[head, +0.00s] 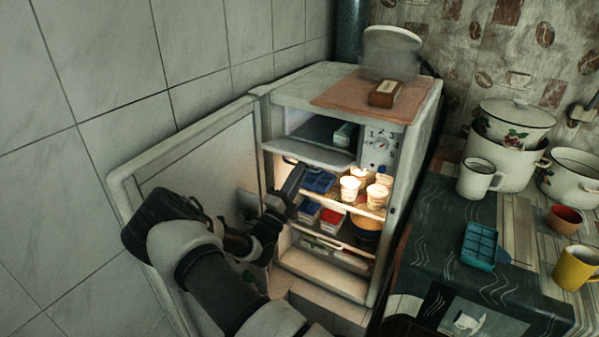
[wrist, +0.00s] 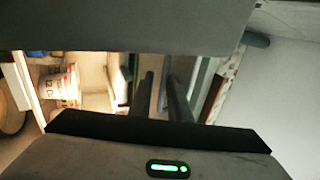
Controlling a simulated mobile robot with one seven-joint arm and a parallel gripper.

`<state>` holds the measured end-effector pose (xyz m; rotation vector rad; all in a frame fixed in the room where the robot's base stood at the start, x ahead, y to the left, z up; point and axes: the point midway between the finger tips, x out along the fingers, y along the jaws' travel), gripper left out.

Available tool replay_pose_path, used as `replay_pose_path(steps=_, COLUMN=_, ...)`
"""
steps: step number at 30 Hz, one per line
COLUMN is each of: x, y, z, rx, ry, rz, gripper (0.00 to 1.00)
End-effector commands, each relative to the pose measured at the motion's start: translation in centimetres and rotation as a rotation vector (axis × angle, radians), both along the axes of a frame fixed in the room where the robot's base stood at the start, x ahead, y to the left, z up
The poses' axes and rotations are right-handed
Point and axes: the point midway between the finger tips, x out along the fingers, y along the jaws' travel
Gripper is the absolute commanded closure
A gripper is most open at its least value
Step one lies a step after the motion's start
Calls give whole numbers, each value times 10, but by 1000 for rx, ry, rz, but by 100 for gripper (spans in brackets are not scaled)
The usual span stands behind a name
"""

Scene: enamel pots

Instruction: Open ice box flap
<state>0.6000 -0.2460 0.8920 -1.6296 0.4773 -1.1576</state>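The small fridge (head: 436,90) stands with its door (head: 190,150) swung out to the left. At its top is the ice box, whose dark inside (head: 318,130) shows. The pale ice box flap (head: 305,154) juts forward below that opening, lowered to roughly level. My gripper (head: 293,182) is inside the fridge front, just below the flap's left part. A grey panel (wrist: 120,25), probably the flap, fills the top of that view. Whether the fingers touch the flap cannot be told.
Cups (head: 350,188) and containers (head: 330,217) stand on the shelves below the flap, close to my gripper. A brown box (head: 384,94) rests on the fridge top. The counter (head: 440,220) at right holds pots, mugs and a blue tray (head: 480,245). The tiled wall (head: 80,60) is at left.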

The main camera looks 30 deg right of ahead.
Motion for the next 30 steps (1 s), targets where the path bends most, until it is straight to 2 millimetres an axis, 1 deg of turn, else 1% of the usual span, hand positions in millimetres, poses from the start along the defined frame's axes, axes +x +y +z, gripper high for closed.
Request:
replay_pose_path(steps=1, x=-1, y=-4, z=4, rx=-5, ry=-5, rz=-8, gripper=85)
replay_pose_path(steps=8, x=-2, y=-4, z=5, rx=-6, ry=-7, rz=-8, gripper=85)
replay_pose_path(steps=11, x=-4, y=0, z=3, rx=-6, ry=-6, rz=-8, gripper=85)
replay_pose_path(steps=13, x=-7, y=7, z=-1, rx=-6, ry=-4, rz=-6, gripper=85)
replay_pose_path(steps=17, x=-17, y=27, z=-13, rx=-5, ry=-1, rz=-2, gripper=85)
replay_pose_path(steps=24, x=-43, y=75, z=-41, rx=-4, ry=-1, rz=2, gripper=85)
replay_pose_path(steps=30, x=-64, y=109, z=-62, rx=-4, ry=-1, rz=2, gripper=85)
